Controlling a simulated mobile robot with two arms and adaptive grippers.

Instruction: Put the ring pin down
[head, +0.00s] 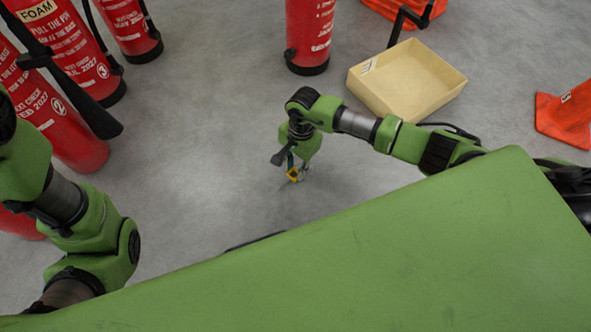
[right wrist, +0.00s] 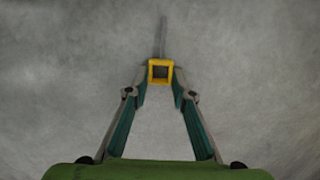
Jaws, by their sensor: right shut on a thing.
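My right gripper (head: 295,172) points down over the grey floor in the middle of the head view. It is shut on the ring pin (head: 293,174), whose yellow square ring shows at the fingertips. In the right wrist view the fingers of the right gripper (right wrist: 160,80) close on both sides of the yellow ring of the ring pin (right wrist: 160,63). Its thin grey shaft points away from the gripper. I cannot tell whether the pin touches the floor. My left arm shows at the left; its gripper is not clearly in view.
Several red extinguishers stand at the upper left, another red extinguisher (head: 309,30) at the top middle. An orange cone (head: 570,112) is at the right. Floor around the right gripper is clear.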

